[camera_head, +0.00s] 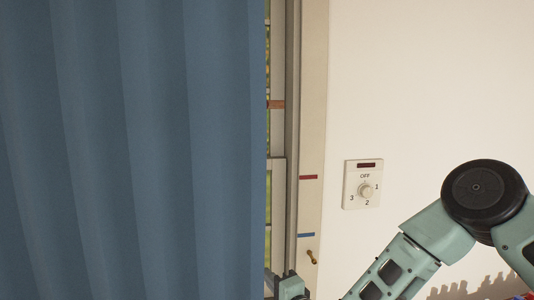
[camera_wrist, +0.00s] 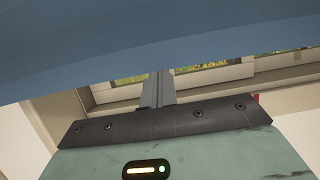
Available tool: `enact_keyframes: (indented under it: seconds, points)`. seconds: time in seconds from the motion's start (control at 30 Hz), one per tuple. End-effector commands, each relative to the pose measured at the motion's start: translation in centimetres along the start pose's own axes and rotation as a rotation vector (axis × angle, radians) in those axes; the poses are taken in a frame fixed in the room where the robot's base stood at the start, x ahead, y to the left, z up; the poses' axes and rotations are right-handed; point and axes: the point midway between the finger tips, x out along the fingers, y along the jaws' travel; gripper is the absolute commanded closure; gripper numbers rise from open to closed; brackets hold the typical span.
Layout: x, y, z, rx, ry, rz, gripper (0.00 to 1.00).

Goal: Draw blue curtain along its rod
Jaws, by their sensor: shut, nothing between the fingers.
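The blue curtain (camera_head: 130,150) hangs in soft vertical folds and fills the left half of the head view. Its right edge is upright and covers most of the window. In the wrist view the curtain (camera_wrist: 150,45) spans the top, just beyond the fingers. My gripper (camera_head: 280,286) is at the bottom of the head view, beside the curtain's lower visible right edge and in front of the window frame. In the wrist view its fingers (camera_wrist: 157,88) are together with nothing between them; their tips meet the curtain's outline, and contact cannot be told. The rod is out of view.
A narrow strip of window (camera_head: 277,135) shows right of the curtain. Its frame (camera_head: 311,120) carries red and blue marks and a small brass hook (camera_head: 312,257). A dial switch (camera_head: 363,184) is on the pale wall (camera_head: 430,80), right of the frame.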

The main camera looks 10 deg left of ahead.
Motion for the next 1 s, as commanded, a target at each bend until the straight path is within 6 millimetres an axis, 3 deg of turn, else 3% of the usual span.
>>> enact_keyframes:
  seconds: [0.7,1.0]
  points:
    - [3.7,0.2,10.4,0.001,-0.004,-0.001,1.0]
    - [4.1,0.0,11.3,0.001,-0.001,0.001,1.0]
